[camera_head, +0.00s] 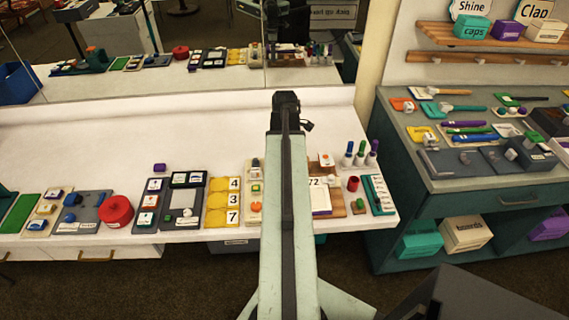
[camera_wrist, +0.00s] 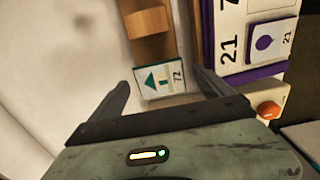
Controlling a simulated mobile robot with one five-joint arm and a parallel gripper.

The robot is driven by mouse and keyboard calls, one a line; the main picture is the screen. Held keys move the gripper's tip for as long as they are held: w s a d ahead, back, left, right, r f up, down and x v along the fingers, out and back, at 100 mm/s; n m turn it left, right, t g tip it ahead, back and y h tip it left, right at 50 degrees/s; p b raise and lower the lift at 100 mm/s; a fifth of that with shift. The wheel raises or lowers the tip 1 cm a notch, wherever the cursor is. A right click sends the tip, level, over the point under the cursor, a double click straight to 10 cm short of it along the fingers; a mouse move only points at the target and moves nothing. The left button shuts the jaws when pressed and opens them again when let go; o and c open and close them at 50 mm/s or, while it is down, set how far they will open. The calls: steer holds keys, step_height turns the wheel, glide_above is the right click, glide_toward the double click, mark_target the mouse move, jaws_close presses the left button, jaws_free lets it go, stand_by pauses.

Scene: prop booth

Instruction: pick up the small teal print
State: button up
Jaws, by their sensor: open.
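The small teal print (camera_wrist: 158,80) is a pale card with a teal triangle, a smaller teal mark and the number 72. In the wrist view it lies between the fingers of my open gripper (camera_wrist: 161,84), at the end of a brown wooden strip (camera_wrist: 150,20). Whether the fingers are level with it or above it, I cannot tell. No finger is seen closed on it. In the head view my arm's dark end (camera_head: 286,100) is over the white counter; the fingers and the teal print cannot be made out there.
A purple-edged board (camera_wrist: 230,40) bearing a purple-marked print (camera_wrist: 262,45) is close to the right finger. An orange knob (camera_wrist: 269,110) is nearby. The counter (camera_head: 130,125) is clear towards the back; several trays and a red pot (camera_head: 116,210) line its front.

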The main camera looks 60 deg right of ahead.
steer(key=c, duration=1.4)
step_height(320, 180, up, 11)
steer(key=p, duration=1)
steer(key=shift+f+p, duration=0.2)
steer(key=shift+p, duration=0.15)
